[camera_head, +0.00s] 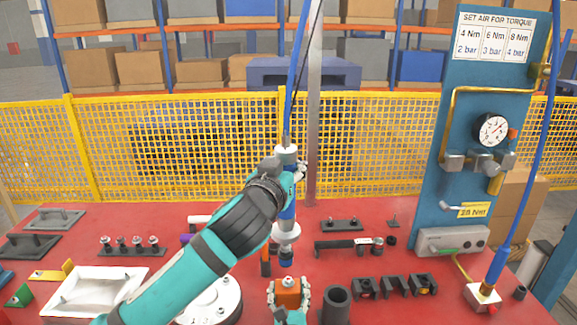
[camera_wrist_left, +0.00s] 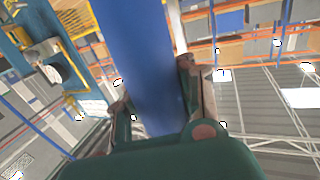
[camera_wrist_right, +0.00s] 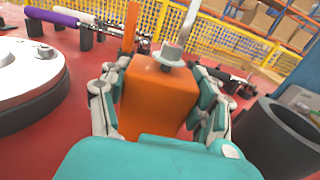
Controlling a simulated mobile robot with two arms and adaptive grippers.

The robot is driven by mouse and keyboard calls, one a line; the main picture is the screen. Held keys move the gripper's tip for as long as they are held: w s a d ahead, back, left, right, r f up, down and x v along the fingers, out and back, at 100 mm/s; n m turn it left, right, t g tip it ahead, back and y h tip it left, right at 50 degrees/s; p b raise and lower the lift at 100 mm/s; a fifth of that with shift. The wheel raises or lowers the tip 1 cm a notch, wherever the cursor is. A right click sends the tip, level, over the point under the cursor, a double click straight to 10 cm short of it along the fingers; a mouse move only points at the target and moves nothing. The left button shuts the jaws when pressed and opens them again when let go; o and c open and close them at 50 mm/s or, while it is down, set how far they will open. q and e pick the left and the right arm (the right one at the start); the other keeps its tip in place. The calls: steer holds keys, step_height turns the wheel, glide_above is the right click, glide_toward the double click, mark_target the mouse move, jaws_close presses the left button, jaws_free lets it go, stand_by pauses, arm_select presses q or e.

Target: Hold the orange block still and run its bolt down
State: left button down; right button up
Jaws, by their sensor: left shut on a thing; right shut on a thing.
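The orange block (camera_head: 290,283) sits at the front middle of the red table. My right gripper (camera_head: 289,300) is shut on it, with a finger on each side in the right wrist view (camera_wrist_right: 160,100). A grey bolt (camera_wrist_right: 168,57) with a washer stands on the block's top. My left gripper (camera_head: 290,172) is shut around a blue and white driver (camera_head: 287,218), which hangs nearly upright above the block. The driver's blue body fills the middle of the left wrist view (camera_wrist_left: 145,75).
A dark hollow cylinder (camera_head: 336,305) stands close right of the block. A white round flange (camera_head: 215,305) lies to the left, partly behind my left arm. Black brackets (camera_head: 395,286) are further right. A blue panel (camera_head: 470,130) with a gauge rises at the right.

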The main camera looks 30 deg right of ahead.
arm_select(q)
steer(key=shift+w+d+f+m+g+h, duration=0.15)
steer(key=shift+d+f+m+g+h, duration=0.3)
steer(key=shift+g, duration=0.3)
steer(key=shift+w+d+f+m+g+h, duration=0.15)
steer(key=shift+d+f+m+g+h, duration=0.15)
steer(key=shift+m+g, duration=0.35)
steer(key=shift+f, duration=1.35)
steer(key=shift+f, duration=2.05)
stand_by(2.0)
